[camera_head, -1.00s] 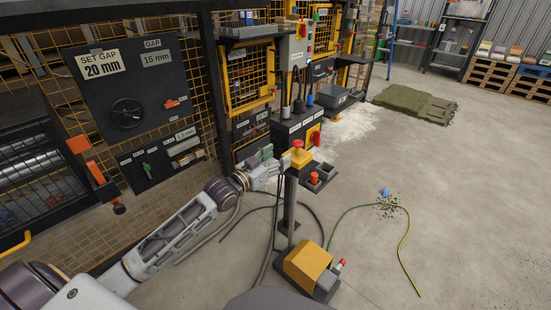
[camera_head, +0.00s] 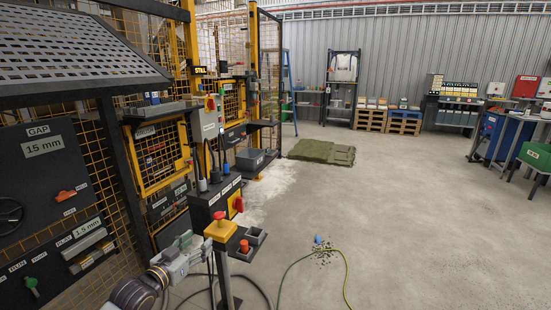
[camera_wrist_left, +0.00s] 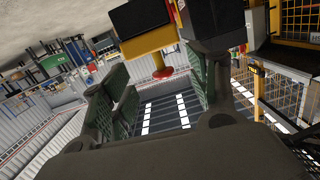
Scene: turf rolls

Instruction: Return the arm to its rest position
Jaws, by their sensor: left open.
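My left arm comes in at the bottom left of the head view. Its gripper (camera_head: 184,243) is open, with green-grey finger pads, beside the yellow box with a red button (camera_head: 221,228) on a post. No held object shows between the fingers. In the left wrist view the open gripper (camera_wrist_left: 155,78) has its two fingers apart, and a yellow box with a red knob (camera_wrist_left: 161,72) shows beyond them. I cannot tell from the head view whether the gripper touches the post. My right arm and gripper are not in view.
A dark control box (camera_head: 214,200) stands just behind the post. Fence and gap panel (camera_head: 42,165) fill the left. A green hose (camera_head: 315,255) lies on the floor near scattered bits. Green turf (camera_head: 322,152) lies farther back.

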